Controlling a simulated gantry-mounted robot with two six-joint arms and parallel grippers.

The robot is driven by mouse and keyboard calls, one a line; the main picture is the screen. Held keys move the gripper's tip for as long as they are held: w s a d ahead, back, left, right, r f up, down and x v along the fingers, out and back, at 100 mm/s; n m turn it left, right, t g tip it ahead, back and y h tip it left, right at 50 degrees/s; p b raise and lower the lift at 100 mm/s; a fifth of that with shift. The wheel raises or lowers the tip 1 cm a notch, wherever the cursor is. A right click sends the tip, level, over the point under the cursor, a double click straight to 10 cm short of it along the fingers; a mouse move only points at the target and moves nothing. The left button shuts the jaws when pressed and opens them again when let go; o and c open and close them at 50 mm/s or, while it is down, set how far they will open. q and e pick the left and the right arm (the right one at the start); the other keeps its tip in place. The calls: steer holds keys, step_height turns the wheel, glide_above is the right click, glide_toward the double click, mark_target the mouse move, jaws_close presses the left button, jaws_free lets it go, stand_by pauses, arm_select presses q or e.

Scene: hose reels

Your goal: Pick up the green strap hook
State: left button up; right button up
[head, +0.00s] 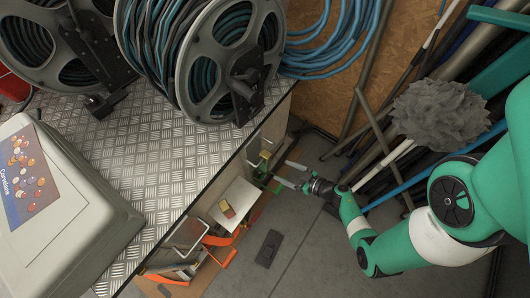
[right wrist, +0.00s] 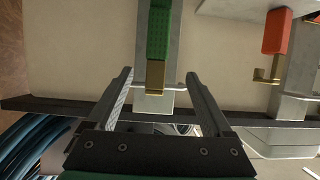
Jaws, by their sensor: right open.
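The green strap hook (right wrist: 158,35) shows in the right wrist view, with a green upper part and a gold-coloured lower end. It lies in front of a grey upright bracket. My right gripper (right wrist: 159,78) is open, with one finger to each side of the hook's gold end; I cannot tell whether they touch it. In the head view my right gripper (head: 281,175) reaches left to the side of the workbench, where small green and yellow parts show by its fingertips. My left gripper is not in view.
A red hook (right wrist: 277,33) with a gold end hangs to the right in the wrist view. The metal-topped bench (head: 140,140) carries hose reels (head: 205,60) and a pale case (head: 60,230). Pipes and a grey fuzzy bundle (head: 440,112) stand near my right arm.

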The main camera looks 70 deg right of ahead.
mark_target(269, 164)
steer(key=b+x, duration=0.3)
steer(key=x, duration=0.2)
steer(key=shift+w+d, duration=0.2)
steer(key=shift+w, duration=0.1)
steer(key=b+x, duration=0.2)
steer(key=f+b+x, duration=0.1)
steer(key=b+x, duration=0.1)
steer(key=x, duration=0.1)
steer(key=shift+s+d, duration=0.15)
steer(key=shift+s, duration=0.05)
steer(key=shift+w+r, duration=0.1)
steer(key=shift+w, duration=0.1)
steer(key=shift+s, duration=0.1)
steer(key=shift+r, duration=0.1)
jaws_close()
